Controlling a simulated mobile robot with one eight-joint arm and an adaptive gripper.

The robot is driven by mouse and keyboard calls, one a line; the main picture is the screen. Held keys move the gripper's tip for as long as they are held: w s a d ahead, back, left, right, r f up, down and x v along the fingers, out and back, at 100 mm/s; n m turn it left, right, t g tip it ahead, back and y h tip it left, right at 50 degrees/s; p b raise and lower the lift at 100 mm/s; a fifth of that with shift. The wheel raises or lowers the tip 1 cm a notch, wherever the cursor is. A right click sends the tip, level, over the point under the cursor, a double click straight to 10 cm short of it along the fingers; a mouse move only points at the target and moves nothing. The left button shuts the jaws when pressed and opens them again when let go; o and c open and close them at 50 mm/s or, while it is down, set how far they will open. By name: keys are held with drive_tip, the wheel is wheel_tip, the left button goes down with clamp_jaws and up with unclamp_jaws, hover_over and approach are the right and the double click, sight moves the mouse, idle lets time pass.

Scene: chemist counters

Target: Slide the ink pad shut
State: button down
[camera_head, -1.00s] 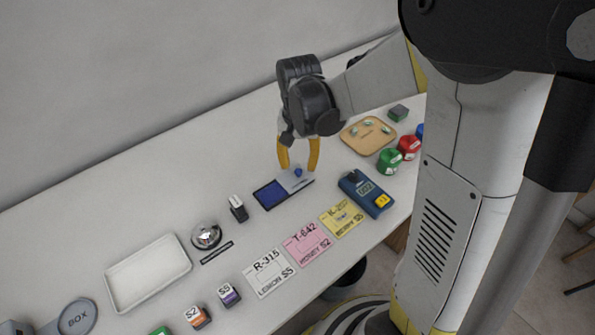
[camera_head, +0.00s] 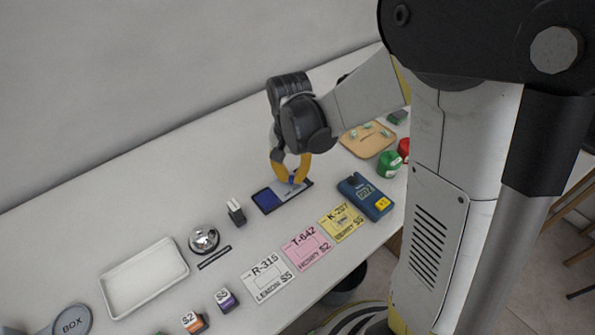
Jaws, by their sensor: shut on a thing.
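The ink pad (camera_head: 266,200) lies on the counter, a dark tray with its blue pad showing on the left part. Its grey sliding lid (camera_head: 290,191) covers the right part, so the pad is partly open. My gripper (camera_head: 291,181) is over the lid with its yellow fingers closed in on the small blue knob (camera_head: 292,178) of the lid. The fingers hide most of the knob.
A blue device (camera_head: 365,196) stands right of the pad. Pink (camera_head: 306,246), yellow and white cards lie in front. A small black stamp (camera_head: 236,211), a bell (camera_head: 203,239) and a white tray (camera_head: 145,276) are to the left. A wooden tray (camera_head: 368,139) is behind right. The counter behind the pad is clear.

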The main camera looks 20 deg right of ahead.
sight(274, 195)
drive_tip(key=a, duration=0.1)
drive_tip(key=s+a, duration=0.1)
drive_tip(key=a, duration=0.3)
drive_tip(key=shift+s+a, duration=0.15)
drive_tip(key=shift+s, duration=0.2)
drive_tip(key=c, duration=1.3)
unclamp_jaws()
drive_tip(key=shift+a, duration=0.15)
drive_tip(key=shift+c, duration=0.2)
wheel_tip(274, 195, up, 12)
drive_tip(key=shift+s, duration=0.1)
